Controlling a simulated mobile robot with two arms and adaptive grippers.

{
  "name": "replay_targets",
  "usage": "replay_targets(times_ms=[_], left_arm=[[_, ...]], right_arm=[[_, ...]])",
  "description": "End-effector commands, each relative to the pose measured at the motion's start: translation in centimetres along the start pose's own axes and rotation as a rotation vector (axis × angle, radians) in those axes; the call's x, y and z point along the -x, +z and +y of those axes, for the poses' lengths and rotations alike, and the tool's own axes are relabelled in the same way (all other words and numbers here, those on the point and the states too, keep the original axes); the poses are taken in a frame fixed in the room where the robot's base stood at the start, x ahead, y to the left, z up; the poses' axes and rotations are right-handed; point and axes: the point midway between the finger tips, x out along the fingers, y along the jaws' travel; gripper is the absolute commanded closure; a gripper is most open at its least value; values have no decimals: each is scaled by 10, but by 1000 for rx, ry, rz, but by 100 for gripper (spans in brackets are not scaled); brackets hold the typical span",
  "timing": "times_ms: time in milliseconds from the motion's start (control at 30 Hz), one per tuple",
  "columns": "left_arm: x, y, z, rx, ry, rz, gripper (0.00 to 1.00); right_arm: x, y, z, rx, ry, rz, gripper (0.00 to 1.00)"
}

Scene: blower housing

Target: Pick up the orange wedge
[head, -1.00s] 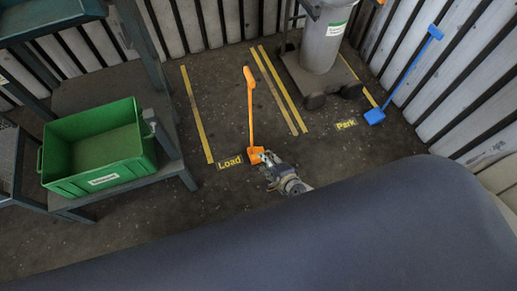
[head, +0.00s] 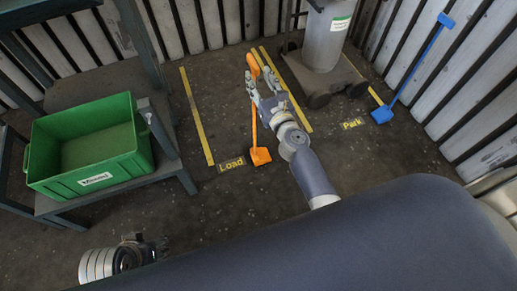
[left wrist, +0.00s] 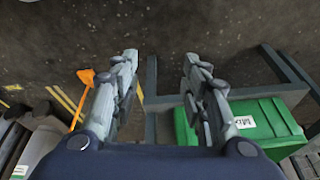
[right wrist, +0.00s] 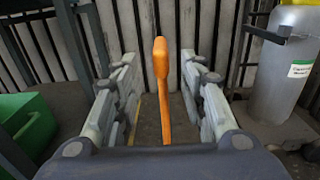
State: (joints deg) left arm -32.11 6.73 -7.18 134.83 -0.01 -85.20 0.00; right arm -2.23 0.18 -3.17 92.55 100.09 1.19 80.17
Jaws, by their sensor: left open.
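The orange wedge (head: 261,156) is a small block with a long upright handle and a thicker orange grip on top. It stands on the floor beside the "Load" marking. My right gripper (head: 263,88) is open near the upper part of the handle. In the right wrist view the orange handle (right wrist: 164,85) shows between the spread fingers, and neither finger visibly touches it. My left gripper (head: 158,246) is at the lower left of the head view, away from the wedge. In the left wrist view its fingers (left wrist: 160,62) are apart and empty, with the orange wedge (left wrist: 86,76) to the left.
A green bin (head: 90,148) sits on a dark rack (head: 178,170) at left. A grey cylinder (head: 325,40) stands on a wheeled cart at the back, right of the wedge. A blue wedge (head: 382,114) stands by "Park" near the right wall. Floor around the orange wedge is clear.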

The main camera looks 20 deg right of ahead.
Motion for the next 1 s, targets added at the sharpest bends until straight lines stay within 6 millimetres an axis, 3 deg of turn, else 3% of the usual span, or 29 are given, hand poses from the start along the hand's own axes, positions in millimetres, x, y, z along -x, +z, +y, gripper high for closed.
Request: replay_targets(times_ms=[267, 400, 600, 900, 933, 1000], left_arm=[[2, 0, 0, 0, 0, 0, 59], [3, 1, 0, 1, 0, 1, 59], [21, 0, -1, 1, -1, 12, 59], [25, 1, -1, 1, -2, 11, 59], [25, 1, -1, 2, -2, 11, 59], [25, 1, -1, 2, -2, 11, 59]], right_arm=[[-20, 0, -1, 3, 0, 0, 62], [-39, 2, -2, 4, 0, 0, 62], [-61, 1, -2, 4, 0, 1, 62], [-65, 2, -2, 4, 0, 2, 62], [-65, 2, -2, 4, 0, 2, 64], [-65, 2, -2, 4, 0, 2, 80]])
